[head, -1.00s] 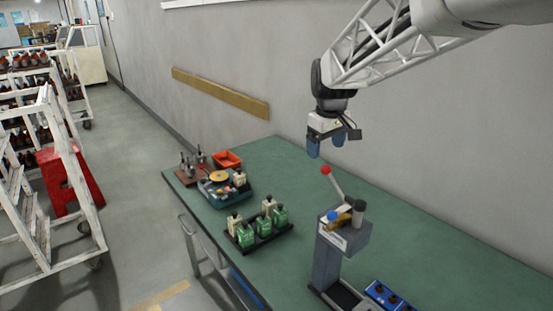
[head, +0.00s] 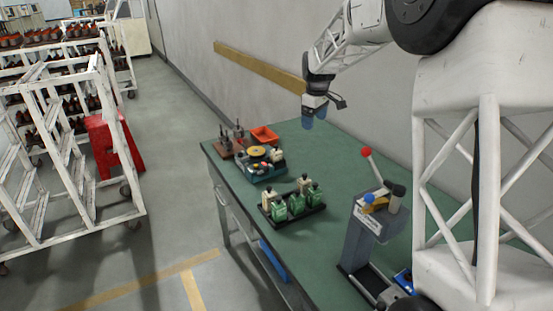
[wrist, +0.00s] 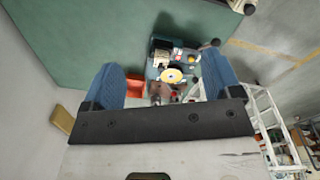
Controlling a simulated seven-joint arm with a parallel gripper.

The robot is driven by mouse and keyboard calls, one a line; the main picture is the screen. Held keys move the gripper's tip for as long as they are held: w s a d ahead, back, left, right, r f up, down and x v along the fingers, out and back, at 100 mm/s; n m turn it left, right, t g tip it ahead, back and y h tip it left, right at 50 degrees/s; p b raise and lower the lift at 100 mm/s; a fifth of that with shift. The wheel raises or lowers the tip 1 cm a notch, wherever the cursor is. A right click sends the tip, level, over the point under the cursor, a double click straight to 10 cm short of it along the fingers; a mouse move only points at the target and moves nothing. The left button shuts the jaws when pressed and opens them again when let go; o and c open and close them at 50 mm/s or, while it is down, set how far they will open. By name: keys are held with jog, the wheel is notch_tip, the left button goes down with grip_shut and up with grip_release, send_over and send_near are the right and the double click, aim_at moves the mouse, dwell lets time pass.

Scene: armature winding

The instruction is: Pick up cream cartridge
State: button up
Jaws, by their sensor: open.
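Two cream cartridges with dark tops stand in a black tray (head: 292,217) on the green bench: one at the left end (head: 267,196), one at the back (head: 304,183). Several green cartridges (head: 297,203) share that tray. Another cream cartridge (head: 277,156) sits at the right of the teal fixture with the yellow disc (head: 257,152). My gripper (head: 314,120) is open and empty, high above the bench's wall side, right of the fixture. In the wrist view its blue fingers (wrist: 162,80) are wide apart, with the fixture (wrist: 178,62) beyond them; the black tray is not clearly visible there.
A red-orange bin (head: 264,135) and a brown stand with pegs (head: 232,144) are at the bench's far end. A grey lever press (head: 368,235) with a red knob stands right of the tray. White racks (head: 75,150) and a red stool (head: 110,148) are across the aisle.

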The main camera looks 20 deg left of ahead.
aim_at(276, 148)
jog(key=w+a+f+n, duration=0.1)
jog(key=w+a+f, duration=0.2)
jog(key=a+f, duration=0.1)
jog(key=w+a+f+n, duration=0.2)
jog(key=w+a+f, duration=0.2)
jog(key=a+f, duration=0.1)
jog(key=w+a+f+n, duration=0.1)
jog(key=w+a+f, duration=0.2)
jog(key=a, duration=0.4)
jog(key=shift+w+f+g, duration=0.3)
jog(key=shift+w+f, duration=0.05)
jog(key=shift+f, duration=0.5)
jog(key=shift+f, duration=1.25)
jog(key=shift+f, duration=0.1)
jog(key=shift+a+f, duration=0.15)
jog(key=shift+f, duration=2.4)
jog(key=shift+w, duration=0.1)
jog(key=c, duration=1.2)
jog(key=shift+r, duration=0.1)
